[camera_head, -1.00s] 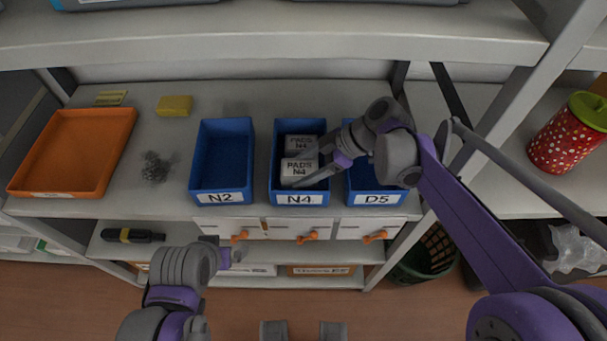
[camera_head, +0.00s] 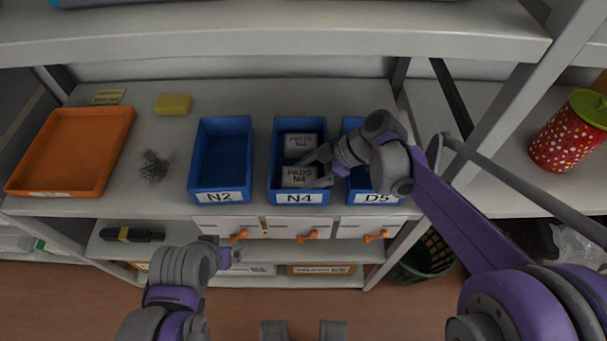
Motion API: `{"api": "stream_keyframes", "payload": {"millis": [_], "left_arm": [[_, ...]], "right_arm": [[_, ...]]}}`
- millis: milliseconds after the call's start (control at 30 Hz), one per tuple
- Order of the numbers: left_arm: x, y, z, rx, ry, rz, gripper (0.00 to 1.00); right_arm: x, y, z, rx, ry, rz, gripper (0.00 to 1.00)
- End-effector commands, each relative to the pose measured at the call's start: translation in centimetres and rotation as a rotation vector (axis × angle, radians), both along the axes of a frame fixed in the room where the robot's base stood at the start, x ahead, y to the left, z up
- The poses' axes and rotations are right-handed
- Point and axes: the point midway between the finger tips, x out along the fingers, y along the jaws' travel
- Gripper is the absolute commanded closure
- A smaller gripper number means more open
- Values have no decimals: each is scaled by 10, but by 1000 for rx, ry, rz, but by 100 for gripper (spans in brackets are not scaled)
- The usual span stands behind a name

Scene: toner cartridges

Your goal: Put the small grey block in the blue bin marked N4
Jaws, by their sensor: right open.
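The small grey block (camera_head: 299,178), marked PADS N4, lies inside the blue bin marked N4 (camera_head: 301,198), near its front label. A second, similar grey block (camera_head: 300,142) sits behind it in the same bin, with a gap between them. My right gripper (camera_head: 316,170) reaches into the bin from the right. It is open, with its fingertips at the right end of the front block. Whether they touch it is unclear. My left gripper (camera_head: 229,256) is low in front of the shelf, away from the bins; its fingers do not show clearly.
Blue bins N2 (camera_head: 222,197) and D5 (camera_head: 377,198) flank the N4 bin; my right arm partly covers D5. An orange tray (camera_head: 75,150), steel wool (camera_head: 154,166) and a yellow sponge (camera_head: 174,104) are on the left. Another shelf board (camera_head: 270,35) hangs above.

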Motion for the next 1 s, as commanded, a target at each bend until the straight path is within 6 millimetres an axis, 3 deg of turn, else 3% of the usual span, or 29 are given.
{"api": "stream_keyframes", "payload": {"millis": [167,600,1000], "left_arm": [[1,0,2,0,-1,0,0],[2,0,8,0,-3,0,0],[2,0,9,0,-4,0,0]], "right_arm": [[1,-10,11,0,0,-3,13],[1,-72,73,0,0,-3,13],[0,-85,87,0,0,0,13]]}}
